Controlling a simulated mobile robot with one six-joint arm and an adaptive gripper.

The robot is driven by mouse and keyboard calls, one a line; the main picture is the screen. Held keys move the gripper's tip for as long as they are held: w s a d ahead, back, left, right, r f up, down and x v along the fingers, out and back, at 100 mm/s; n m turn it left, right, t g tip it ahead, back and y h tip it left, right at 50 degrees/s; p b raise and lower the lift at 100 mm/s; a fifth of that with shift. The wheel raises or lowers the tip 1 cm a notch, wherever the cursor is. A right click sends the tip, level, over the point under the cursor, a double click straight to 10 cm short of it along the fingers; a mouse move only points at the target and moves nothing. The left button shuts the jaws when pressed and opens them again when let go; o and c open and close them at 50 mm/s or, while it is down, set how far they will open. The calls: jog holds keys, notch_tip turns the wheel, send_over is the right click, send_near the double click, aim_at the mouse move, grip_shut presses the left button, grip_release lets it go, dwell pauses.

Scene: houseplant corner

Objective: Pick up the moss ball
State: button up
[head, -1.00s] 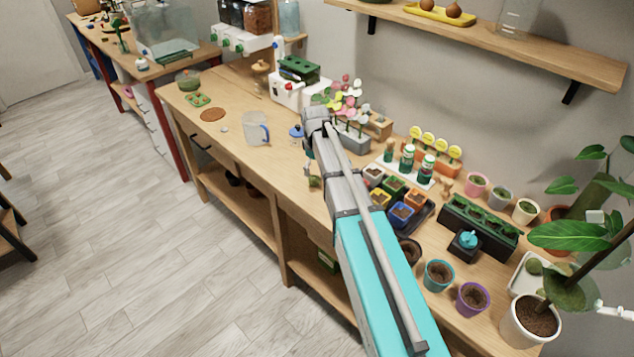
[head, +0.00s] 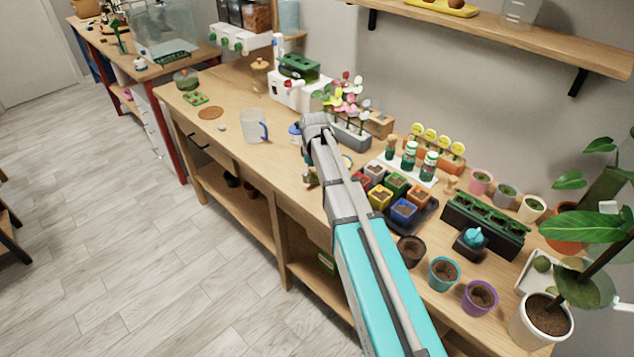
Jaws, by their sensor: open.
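A small round green ball (head: 541,263), which looks like the moss ball, rests in a white square tray (head: 524,285) at the right end of the bench. It sits behind the white pot and is partly framed by big leaves. My arm (head: 350,215) reaches up from the bottom edge over the middle of the bench. Its far visible end is a grey joint near the blue-lidded item. My gripper does not show in this view, so what is between its fingers is hidden. The visible arm is well to the left of the ball.
A leafy plant in a white pot (head: 542,323) stands close in front of the tray. Teal (head: 444,273) and purple (head: 479,297) pots and a black planter (head: 485,226) crowd its left. A wall shelf (head: 500,38) overhangs the back. The bench's left part is clearer.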

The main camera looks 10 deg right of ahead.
jog(key=shift+f+b, duration=0.3)
jog(key=shift+f, duration=0.2)
jog(key=shift+c, duration=0.3)
jog(key=c, duration=0.9)
